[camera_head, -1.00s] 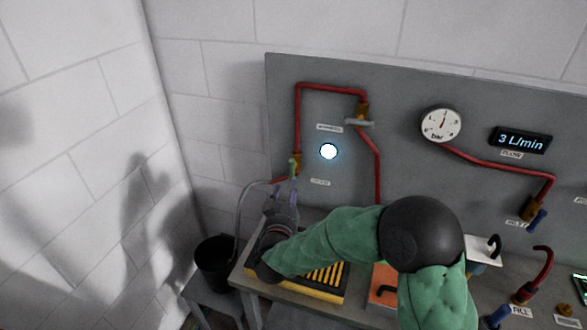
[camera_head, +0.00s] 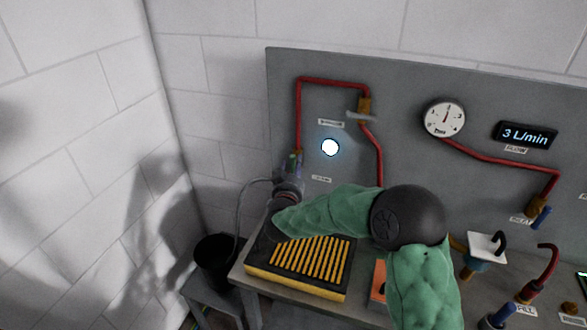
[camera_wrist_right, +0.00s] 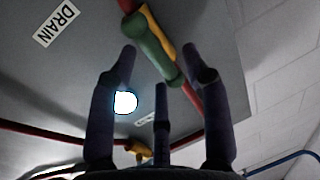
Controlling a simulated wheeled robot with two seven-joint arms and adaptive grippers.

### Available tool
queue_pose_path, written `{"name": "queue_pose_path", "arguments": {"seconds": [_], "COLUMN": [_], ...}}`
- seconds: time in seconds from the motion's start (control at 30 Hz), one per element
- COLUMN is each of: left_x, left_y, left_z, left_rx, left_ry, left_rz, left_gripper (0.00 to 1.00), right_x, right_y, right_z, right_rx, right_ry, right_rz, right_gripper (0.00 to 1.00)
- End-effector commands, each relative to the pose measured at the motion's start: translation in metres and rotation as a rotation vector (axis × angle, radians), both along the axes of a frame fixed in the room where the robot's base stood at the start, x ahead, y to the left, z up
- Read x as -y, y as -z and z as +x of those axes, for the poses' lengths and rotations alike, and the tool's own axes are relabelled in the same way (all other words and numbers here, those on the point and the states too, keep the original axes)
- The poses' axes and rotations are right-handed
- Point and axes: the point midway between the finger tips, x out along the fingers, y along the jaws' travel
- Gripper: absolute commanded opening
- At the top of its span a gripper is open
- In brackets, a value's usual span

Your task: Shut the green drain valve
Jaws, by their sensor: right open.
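The green drain valve handle (camera_wrist_right: 151,48) lies along its brass body (camera_wrist_right: 160,35) on a red pipe, roughly in line with that pipe. A DRAIN label (camera_wrist_right: 56,24) is beside it in the right wrist view. My right gripper (camera_wrist_right: 165,75) is open, its dark fingers pointing toward the valve and spread below and around the handle's lower end. I cannot tell whether any finger touches it. In the head view my right gripper (camera_head: 293,166) is at the panel's left edge and largely covers the valve. My left gripper is not in view.
A grey panel (camera_head: 420,80) carries red pipes, a round white light (camera_head: 329,147), a gauge (camera_head: 443,118) and a flow display (camera_head: 525,135). Below are a yellow-barred tray (camera_head: 300,280), a black bucket (camera_head: 213,262) and a white plate (camera_head: 487,246). A wall stands close on the left.

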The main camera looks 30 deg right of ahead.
Motion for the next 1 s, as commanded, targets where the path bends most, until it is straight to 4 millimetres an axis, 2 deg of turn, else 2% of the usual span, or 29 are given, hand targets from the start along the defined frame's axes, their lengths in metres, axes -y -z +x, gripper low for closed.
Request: {"name": "queue_pose_path", "arguments": {"seconds": [0.03, 0.17, 0.2, 1.0], "left_x": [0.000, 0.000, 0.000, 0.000], "left_y": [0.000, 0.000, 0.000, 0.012], "left_z": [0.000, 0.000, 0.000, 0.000], "left_rx": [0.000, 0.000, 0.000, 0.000], "left_ry": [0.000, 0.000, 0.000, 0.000], "left_rz": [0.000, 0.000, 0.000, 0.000], "left_gripper": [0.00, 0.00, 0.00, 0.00], "right_x": [0.000, 0.000, 0.000, -0.002], "right_y": [0.000, 0.000, 0.001, 0.007], "right_z": [0.000, 0.000, 0.000, -0.001], "right_rx": [0.000, -0.001, -0.001, 0.044], "right_ry": [0.000, 0.000, -0.001, -0.004], "right_rz": [0.000, 0.001, 0.001, 0.049], "right_gripper": [0.40, 0.03, 0.00, 0.00]}}
